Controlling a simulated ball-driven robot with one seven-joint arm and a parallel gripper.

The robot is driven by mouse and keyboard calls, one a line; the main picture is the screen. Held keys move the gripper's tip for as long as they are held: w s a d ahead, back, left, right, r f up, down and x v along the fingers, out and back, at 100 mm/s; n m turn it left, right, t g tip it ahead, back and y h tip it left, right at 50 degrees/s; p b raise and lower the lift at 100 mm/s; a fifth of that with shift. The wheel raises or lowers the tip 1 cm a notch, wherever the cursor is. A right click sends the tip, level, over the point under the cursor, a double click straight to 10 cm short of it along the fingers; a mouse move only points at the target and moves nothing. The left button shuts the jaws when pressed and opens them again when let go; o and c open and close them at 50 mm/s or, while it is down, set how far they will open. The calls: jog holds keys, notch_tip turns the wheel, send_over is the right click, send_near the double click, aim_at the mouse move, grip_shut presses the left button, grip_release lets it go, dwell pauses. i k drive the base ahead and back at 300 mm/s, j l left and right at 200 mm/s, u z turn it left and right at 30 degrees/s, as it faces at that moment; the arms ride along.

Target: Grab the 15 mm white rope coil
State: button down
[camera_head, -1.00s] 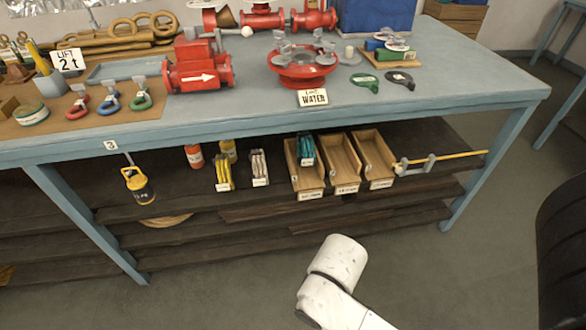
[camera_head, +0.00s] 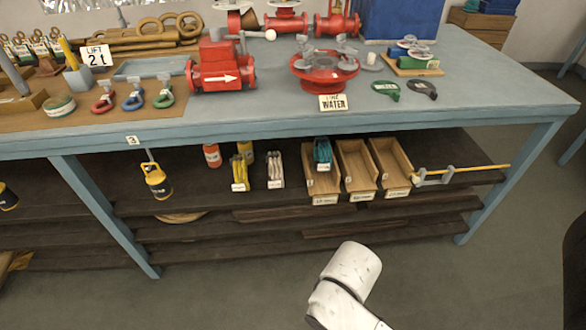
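A white rope coil (camera_head: 276,168), with a small label at its front, stands on the shelf under the blue-grey workbench. A yellow rope coil (camera_head: 240,172) is just to its left. A teal coil (camera_head: 322,153) sits in the leftmost wooden bin, to its right. The labels are too small to read, so I cannot confirm the 15 mm size. My white arm link shows at the bottom centre, well in front of the shelf and apart from the coils. My gripper is not in view.
Wooden bins (camera_head: 357,170) stand right of the white coil, with a yellow-handled tool (camera_head: 455,173) beyond them. A yellow-and-black hanging device (camera_head: 157,182) is to the left. The bench top (camera_head: 470,90) overhangs the shelf. The floor (camera_head: 240,295) in front is clear.

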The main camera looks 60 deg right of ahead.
aim_at(276, 176)
jog(key=i+l, duration=0.15)
jog(key=i, duration=0.85)
